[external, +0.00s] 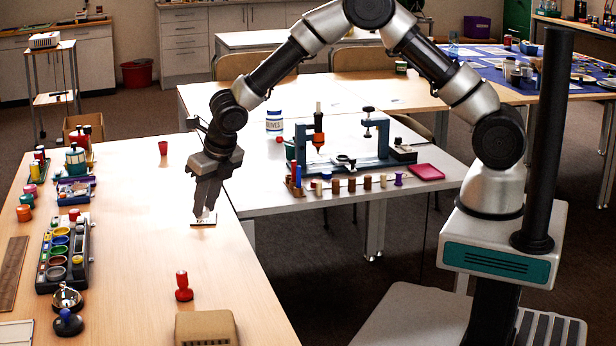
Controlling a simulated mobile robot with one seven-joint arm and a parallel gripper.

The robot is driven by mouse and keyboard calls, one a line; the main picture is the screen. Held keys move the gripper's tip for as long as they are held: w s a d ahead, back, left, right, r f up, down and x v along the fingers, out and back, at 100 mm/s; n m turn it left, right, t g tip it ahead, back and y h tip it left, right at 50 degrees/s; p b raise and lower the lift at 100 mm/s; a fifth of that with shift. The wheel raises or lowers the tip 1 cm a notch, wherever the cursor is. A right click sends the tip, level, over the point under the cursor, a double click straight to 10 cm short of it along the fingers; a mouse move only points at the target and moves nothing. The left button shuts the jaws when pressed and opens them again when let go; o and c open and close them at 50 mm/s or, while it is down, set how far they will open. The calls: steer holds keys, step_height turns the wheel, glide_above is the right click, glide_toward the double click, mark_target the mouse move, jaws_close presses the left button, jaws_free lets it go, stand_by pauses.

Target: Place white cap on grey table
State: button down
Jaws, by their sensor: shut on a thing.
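My gripper (206,208) points down over the wooden table (215,270), near its right edge. It is shut on a small white thing, which looks like the white cap (203,216). The fingers partly hide it. A flat, pale piece with a dark edge (194,223) shows right at the fingertips; I cannot tell whether it is part of the cap or lies under it. The grey table (270,200) stands to the right of the wooden table, with its top a little lower.
On the grey table are a blue stand (345,160), a row of small pegs (352,185), a magenta tray (426,172) and a white jar (274,122). A red stamp (183,287) and a tan box (206,328) stand nearer on the wooden table. A paint-pot rack (62,250) is left.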

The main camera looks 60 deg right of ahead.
mark_target(206, 252)
steer(key=shift+f+b, duration=0.8)
steer(key=shift+f, duration=4)
steer(key=shift+f, duration=0.1)
steer(key=shift+f, duration=0.15)
steer(key=c, duration=1.6)
jaws_free()
steer(key=shift+b, duration=0.4)
